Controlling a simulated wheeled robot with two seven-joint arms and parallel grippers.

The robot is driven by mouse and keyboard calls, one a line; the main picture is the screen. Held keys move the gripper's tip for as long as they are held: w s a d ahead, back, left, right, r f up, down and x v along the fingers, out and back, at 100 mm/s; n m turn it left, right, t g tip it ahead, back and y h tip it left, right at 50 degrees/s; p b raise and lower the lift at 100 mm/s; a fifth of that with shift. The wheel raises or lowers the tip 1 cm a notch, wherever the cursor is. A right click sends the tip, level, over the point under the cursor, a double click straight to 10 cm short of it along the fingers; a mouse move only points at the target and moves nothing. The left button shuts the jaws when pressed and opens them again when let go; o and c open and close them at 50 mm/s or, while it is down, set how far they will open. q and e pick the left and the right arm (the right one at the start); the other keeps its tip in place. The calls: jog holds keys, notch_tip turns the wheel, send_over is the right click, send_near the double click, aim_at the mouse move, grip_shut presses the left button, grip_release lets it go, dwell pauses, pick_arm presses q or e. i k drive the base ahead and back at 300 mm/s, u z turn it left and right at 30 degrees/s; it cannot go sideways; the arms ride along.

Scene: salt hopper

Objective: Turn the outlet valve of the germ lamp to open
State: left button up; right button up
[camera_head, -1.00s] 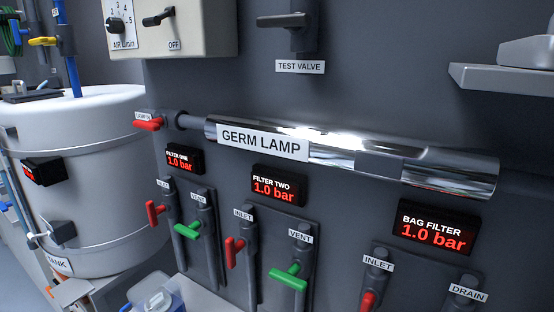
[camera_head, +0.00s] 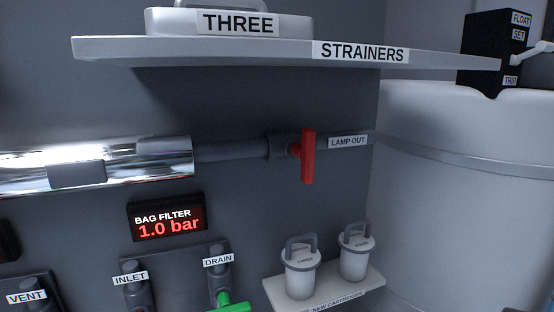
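The germ lamp (camera_head: 110,165) is a shiny metal cylinder on the grey wall at the left, cut off by the picture's edge. A grey pipe (camera_head: 230,151) runs right from its end to a valve with a red handle (camera_head: 308,156). The handle stands upright, across the pipe. A white label (camera_head: 348,142) beside it reads LAMP OUT. Neither of my grippers is in view.
A shelf (camera_head: 200,52) marked STRAINERS juts out above the valve, with a box (camera_head: 238,22) marked THREE on it. Below is a small shelf (camera_head: 330,295) with two lidded cartridges. A large white tank (camera_head: 460,200) stands at the right.

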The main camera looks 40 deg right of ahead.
aim_at(306, 151)
jog(key=k, duration=0.5)
jog(key=z, duration=1.15)
jog(key=i, duration=0.55)
jog(key=z, duration=0.1)
jog(key=k, duration=0.45)
jog(key=u, duration=0.7)
